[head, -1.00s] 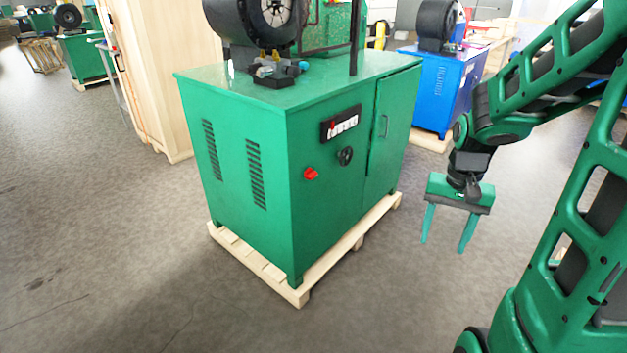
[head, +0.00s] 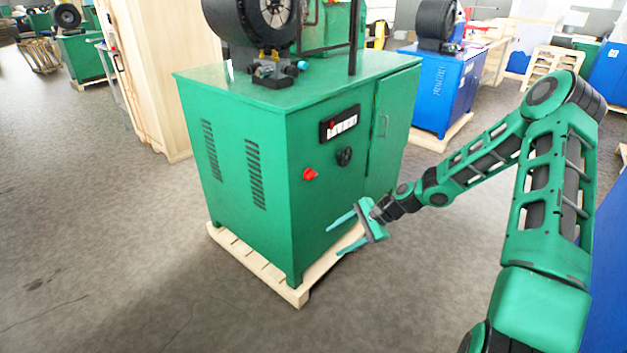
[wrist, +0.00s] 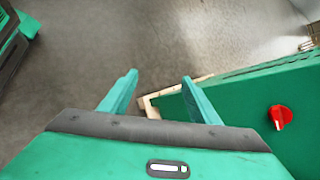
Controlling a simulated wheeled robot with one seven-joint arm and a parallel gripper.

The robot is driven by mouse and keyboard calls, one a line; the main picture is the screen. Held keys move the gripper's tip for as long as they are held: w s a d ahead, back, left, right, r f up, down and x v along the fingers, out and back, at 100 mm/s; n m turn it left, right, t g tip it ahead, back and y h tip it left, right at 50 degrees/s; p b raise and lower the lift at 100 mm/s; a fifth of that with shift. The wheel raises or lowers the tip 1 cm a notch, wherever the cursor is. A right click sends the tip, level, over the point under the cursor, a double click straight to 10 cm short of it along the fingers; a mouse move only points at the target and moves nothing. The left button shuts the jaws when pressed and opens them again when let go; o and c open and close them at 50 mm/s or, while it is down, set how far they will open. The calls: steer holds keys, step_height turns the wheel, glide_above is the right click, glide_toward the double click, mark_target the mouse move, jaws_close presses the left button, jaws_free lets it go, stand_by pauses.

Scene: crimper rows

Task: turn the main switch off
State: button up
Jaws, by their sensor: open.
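The main switch, a red rotary knob (head: 310,174), sits on the front face of the green machine cabinet (head: 235,230) in the head view. In the wrist view the red knob (wrist: 281,117) is at the right, on the green panel (wrist: 240,105). Its exact turn position is too small to tell. My gripper (head: 332,238) is open and empty, low in front of the cabinet, below and right of the knob and apart from it. In the wrist view its two fingers (wrist: 158,88) are spread, with floor and the pallet corner beyond them.
Above and right of the red knob are a black control panel (head: 340,124) and a black round knob (head: 344,156). The cabinet stands on a wooden pallet (head: 300,296). A blue machine (head: 432,95) is behind at the right. The grey floor in front is clear.

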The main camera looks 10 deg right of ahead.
steer(key=w+a+m+t+y, duration=0.2)
steer(key=w+m, duration=0.1)
steer(key=w, duration=0.2)
steer(key=m+t, duration=1)
steer(key=m, duration=0.1)
glide_toward(314, 176)
steer(key=x, duration=0.9)
steer(key=shift+w, duration=0.1)
steer(key=c, duration=1.1)
steer(key=shift+o, duration=0.2)
steer(key=shift+a, duration=0.3)
steer(key=shift+d, duration=0.15)
